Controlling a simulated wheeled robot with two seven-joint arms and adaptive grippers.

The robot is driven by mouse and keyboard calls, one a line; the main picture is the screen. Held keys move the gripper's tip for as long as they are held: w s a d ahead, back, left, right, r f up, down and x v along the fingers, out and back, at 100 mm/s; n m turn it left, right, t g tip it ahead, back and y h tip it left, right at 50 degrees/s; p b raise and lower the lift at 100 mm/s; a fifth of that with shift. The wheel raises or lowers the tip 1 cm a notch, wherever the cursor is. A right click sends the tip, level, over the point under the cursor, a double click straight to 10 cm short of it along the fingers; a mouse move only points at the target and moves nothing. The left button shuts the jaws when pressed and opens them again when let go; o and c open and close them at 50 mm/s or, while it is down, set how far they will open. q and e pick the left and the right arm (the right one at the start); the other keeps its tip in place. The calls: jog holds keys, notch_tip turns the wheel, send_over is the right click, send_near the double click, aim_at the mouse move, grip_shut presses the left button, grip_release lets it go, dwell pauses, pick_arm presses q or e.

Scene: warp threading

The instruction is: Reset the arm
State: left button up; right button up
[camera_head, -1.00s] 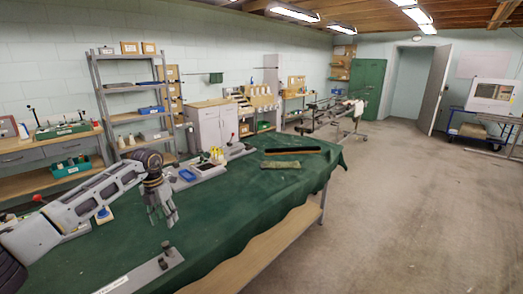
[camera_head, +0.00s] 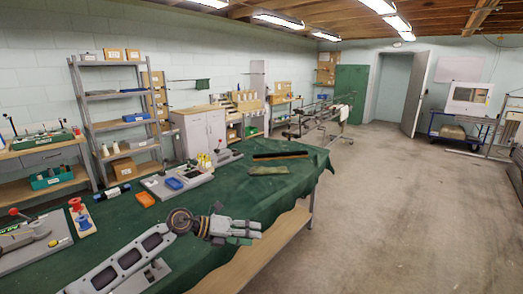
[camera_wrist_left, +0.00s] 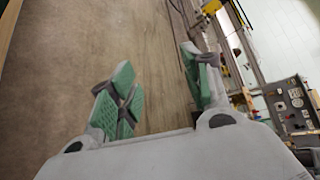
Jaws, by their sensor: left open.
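My left arm reaches in from the bottom left of the head view. My left gripper (camera_head: 240,231) is over the front right part of the green-covered table (camera_head: 215,205), pointing right. It is open and nothing shows between its fingers. In the left wrist view its green-padded fingers (camera_wrist_left: 160,90) are spread apart, with bare floor behind them. My right gripper is in no view.
Metal shelves (camera_head: 115,122) stand behind. The floor (camera_head: 385,210) at right is open.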

pick_arm(q)
jog(key=s+d+r+n+t+h, duration=0.1)
jog(key=d+r+n+t+h, duration=0.3)
jog(key=r+n+t, duration=0.45)
jog(key=s+a+f+n+t+y, duration=0.2)
jog(key=a+f+n+y, duration=0.5)
jog(key=n, duration=0.4)
jog(key=s+a+f+n+t+y, duration=0.25)
jog(key=a+f+n+y, duration=0.25)
jog(key=a+n+y, duration=0.6)
jog(key=s+a+f+n+g, duration=0.1)
jog(key=s+f+n+g, duration=0.1)
jog(key=s+f+g, duration=0.45)
jog(key=s+a+f+n+g+h, duration=0.15)
jog(key=s+f, duration=0.25)
jog(key=s, duration=0.6)
jog(key=s+a+f+n+g, duration=0.25)
jog(key=s+f+g, duration=0.25)
jog(key=s, duration=0.4)
notch_tip(320, 180, down, 32)
jog(key=s+a+g, duration=0.1)
jog(key=s+a, duration=0.1)
jog(key=s+a+f, duration=0.3)
jog(key=s+f, duration=0.7)
jog(key=s+a+f+g+y, duration=0.1)
jog(key=s+a+f, duration=0.3)
jog(key=s+f, duration=0.5)
jog(key=shift+s+a+f, duration=0.3)
jog(key=shift+s+f, duration=0.1)
jog(key=shift+s, duration=0.4)
